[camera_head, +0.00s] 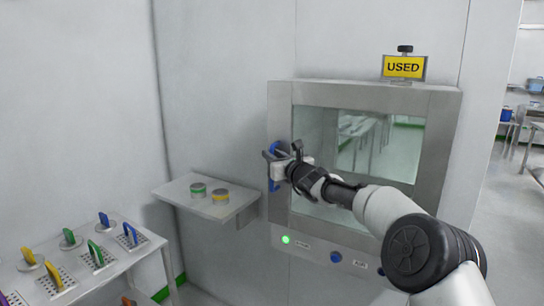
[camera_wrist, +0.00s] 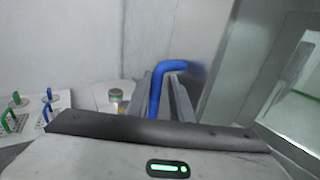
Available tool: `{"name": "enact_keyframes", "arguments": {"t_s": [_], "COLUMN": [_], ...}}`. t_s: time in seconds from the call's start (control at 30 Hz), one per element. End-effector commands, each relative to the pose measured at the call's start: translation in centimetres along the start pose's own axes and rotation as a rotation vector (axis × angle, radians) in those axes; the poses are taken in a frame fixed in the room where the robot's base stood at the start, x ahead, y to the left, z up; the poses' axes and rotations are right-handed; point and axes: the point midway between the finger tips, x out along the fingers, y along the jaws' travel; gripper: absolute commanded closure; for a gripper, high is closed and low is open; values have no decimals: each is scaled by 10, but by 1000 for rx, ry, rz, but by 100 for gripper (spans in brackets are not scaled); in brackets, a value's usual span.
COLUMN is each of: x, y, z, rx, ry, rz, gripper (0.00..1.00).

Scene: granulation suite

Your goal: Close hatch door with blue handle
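The hatch (camera_head: 365,98) is a grey metal box on the wall. Its door has a large window (camera_head: 390,150) and looks flush or nearly flush with the frame; I cannot tell whether it is fully shut. The blue handle (camera_head: 275,185) is upright on the left side of the door. My gripper (camera_head: 268,157) is at the handle and hides its middle. In the wrist view the blue handle (camera_wrist: 157,95) runs between the two close-set fingers of my gripper (camera_wrist: 165,90), which look shut on it. The door (camera_wrist: 255,65) slants along the right there.
A yellow USED sign (camera_head: 404,67) stands on top of the hatch. A small wall shelf (camera_head: 236,208) with two round containers lies left of it. A table (camera_head: 140,258) with coloured-handled tools stands at lower left. A green light (camera_head: 286,240) glows below the door.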

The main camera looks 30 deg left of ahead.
Motion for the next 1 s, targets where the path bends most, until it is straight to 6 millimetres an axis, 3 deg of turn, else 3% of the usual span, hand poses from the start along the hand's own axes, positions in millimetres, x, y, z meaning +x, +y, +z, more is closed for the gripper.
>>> {"name": "enact_keyframes", "arguments": {"t_s": [0.27,0.47,0.8,1.0], "x": [-16,-54,-132,-164], "y": [-5,-5,-2,0], "z": [0,0,2,2], "rx": [-4,-6,-5,-3], "ry": [-3,-1,-1,-1], "rz": [-6,-7,-5,-2], "gripper": [80,80,80,80]}}
